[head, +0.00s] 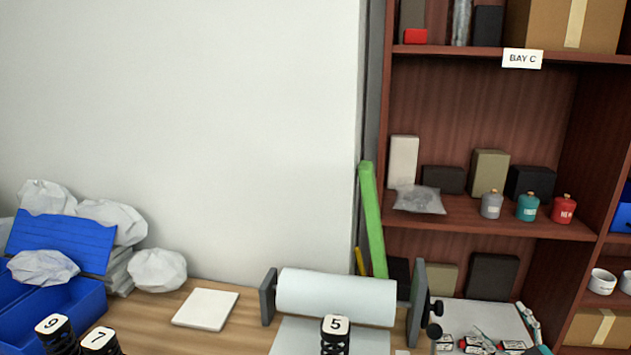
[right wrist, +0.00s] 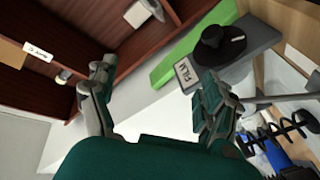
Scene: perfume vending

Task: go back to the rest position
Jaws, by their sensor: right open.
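My right gripper (head: 533,328) shows only in part at the bottom right of the head view, over the right side of the white tray (head: 470,312). In the right wrist view its two fingers (right wrist: 155,80) are spread wide apart, with nothing held between them. The green palm fills the bottom of that view. My left gripper is not in view. Three small bottles, grey (head: 491,205), teal (head: 527,207) and red (head: 563,209), stand on the middle shelf, apart from the gripper.
The brown shelf unit (head: 480,110) labelled BAY C (head: 522,58) rises at the right. A paper roll (head: 336,296) sits on the wooden table. Blue bins (head: 75,302) and crumpled paper (head: 157,270) lie left. A white square pad (head: 206,309) lies between. Numbered black holders stand in front.

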